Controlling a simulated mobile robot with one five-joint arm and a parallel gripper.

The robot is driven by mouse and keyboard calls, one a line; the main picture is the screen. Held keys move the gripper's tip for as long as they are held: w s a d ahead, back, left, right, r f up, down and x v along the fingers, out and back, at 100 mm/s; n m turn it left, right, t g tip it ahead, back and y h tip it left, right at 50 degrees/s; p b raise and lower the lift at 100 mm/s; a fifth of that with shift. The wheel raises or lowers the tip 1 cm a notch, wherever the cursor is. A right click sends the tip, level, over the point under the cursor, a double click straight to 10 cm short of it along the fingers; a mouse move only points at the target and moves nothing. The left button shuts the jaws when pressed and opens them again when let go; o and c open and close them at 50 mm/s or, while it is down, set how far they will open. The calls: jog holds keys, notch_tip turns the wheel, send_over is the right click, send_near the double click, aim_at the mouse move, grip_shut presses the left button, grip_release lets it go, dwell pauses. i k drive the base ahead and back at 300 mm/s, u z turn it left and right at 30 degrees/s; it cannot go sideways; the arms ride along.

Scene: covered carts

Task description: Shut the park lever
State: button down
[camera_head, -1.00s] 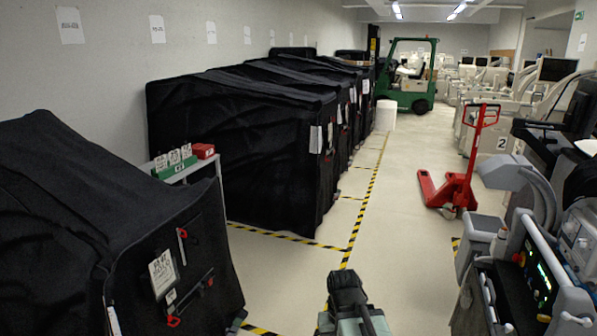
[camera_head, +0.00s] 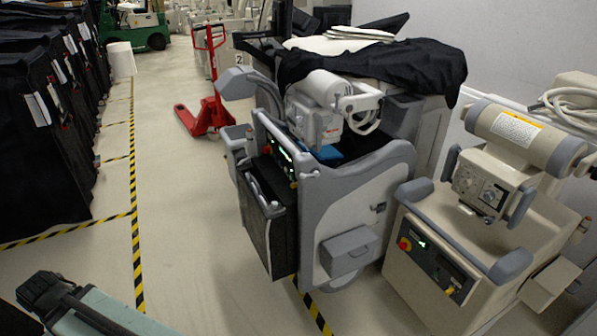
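No park lever can be made out for certain. A beige machine (camera_head: 480,245) stands at the right, with a dark front panel (camera_head: 437,262) holding a red button (camera_head: 404,243) and a small yellow part (camera_head: 451,290) that is too small to identify. A grey-white machine (camera_head: 375,200) stands beside it, partly under a black cover. My gripper (camera_head: 42,288) appears as a dark shape at the lower left, on my teal-grey arm. It is well apart from both machines. Its fingers cannot be made out, so its opening is unclear.
Black covered carts (camera_head: 35,140) line the left side. A red pallet jack (camera_head: 207,110) stands on the floor further back. Yellow-black tape (camera_head: 134,200) marks the floor. The pale floor (camera_head: 185,215) between the carts and machines is clear.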

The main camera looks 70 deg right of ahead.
aim_at(316, 174)
jog(key=u, duration=0.05)
jog(key=k, duration=1.25)
jog(key=z, duration=0.75)
jog(key=i, duration=1.05)
jog(key=u, duration=0.05)
